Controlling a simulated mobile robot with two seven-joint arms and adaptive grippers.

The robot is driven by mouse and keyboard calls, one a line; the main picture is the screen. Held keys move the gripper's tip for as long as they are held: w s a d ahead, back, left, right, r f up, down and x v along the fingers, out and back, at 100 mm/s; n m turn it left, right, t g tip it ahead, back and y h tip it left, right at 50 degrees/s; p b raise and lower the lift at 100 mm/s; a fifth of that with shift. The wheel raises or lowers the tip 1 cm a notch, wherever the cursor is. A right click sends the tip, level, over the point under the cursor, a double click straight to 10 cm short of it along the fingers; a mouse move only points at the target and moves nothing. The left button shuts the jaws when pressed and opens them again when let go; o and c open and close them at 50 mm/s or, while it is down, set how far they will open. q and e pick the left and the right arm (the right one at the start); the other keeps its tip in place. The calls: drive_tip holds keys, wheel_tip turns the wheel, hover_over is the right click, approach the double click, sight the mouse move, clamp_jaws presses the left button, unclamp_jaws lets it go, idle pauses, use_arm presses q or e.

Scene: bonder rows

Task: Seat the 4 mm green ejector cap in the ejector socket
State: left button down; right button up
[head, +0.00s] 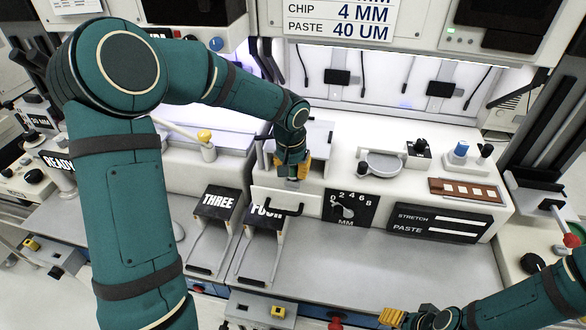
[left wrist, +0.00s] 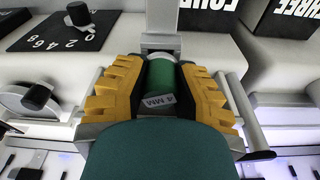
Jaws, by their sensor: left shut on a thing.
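My left gripper (head: 291,172) is shut on the green ejector cap, above the white bench front by the black drawer handle. In the left wrist view the cap (left wrist: 187,77) is a green cylinder with a "4 MM" label, between the yellow finger pads (left wrist: 160,92). In the head view the fingers mostly hide it. A pale metal post (left wrist: 160,28) stands just beyond the cap; whether they touch cannot be told. I cannot make out the ejector socket. My right gripper (head: 392,317) is low at the bottom right, with yellow pads partly showing; its opening is unclear.
A sign (head: 340,18) reads chip 4 MM, paste 40 UM. A black dial plate (head: 350,208) marked in MM is right of the drawer handle (head: 276,209). Blocks marked THREE (head: 217,203) and FOUR stand left. The grey bench top (head: 400,268) in front is clear.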

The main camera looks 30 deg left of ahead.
use_arm(q)
drive_tip(key=shift+f, duration=0.1)
idle(0.6)
drive_tip(key=shift+f+b, duration=0.35)
drive_tip(key=shift+b, duration=0.1)
drive_tip(key=shift+f, duration=0.1)
drive_tip(key=c, duration=0.8)
unclamp_jaws()
wheel_tip(320, 180, up, 12)
drive_tip(key=s, duration=0.1)
drive_tip(key=shift+s, duration=0.35)
drive_tip(key=shift+d, duration=0.15)
idle(0.4)
